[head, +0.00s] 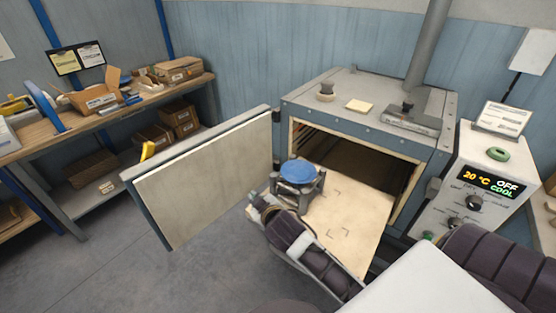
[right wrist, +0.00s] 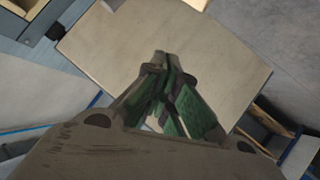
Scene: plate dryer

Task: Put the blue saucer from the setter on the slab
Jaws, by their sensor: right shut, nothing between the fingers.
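The blue saucer (head: 298,173) sits on top of the dark metal setter (head: 318,185) in the head view. The setter stands at the left of the pale slab (head: 347,225), which sticks out of the open oven. The slab's front part is bare and carries small dark corner marks. My right gripper (head: 257,203) is in front and to the left of the setter, shut and empty, apart from the saucer. In the right wrist view its shut fingertips (right wrist: 166,58) show against a flat cream panel. My left gripper is not in view.
The oven door (head: 205,180) stands wide open left of the slab, close to my right gripper. The oven (head: 365,115) is behind the slab. A control box (head: 480,185) stands at the right. A shelf (head: 105,125) with boxes is at the far left.

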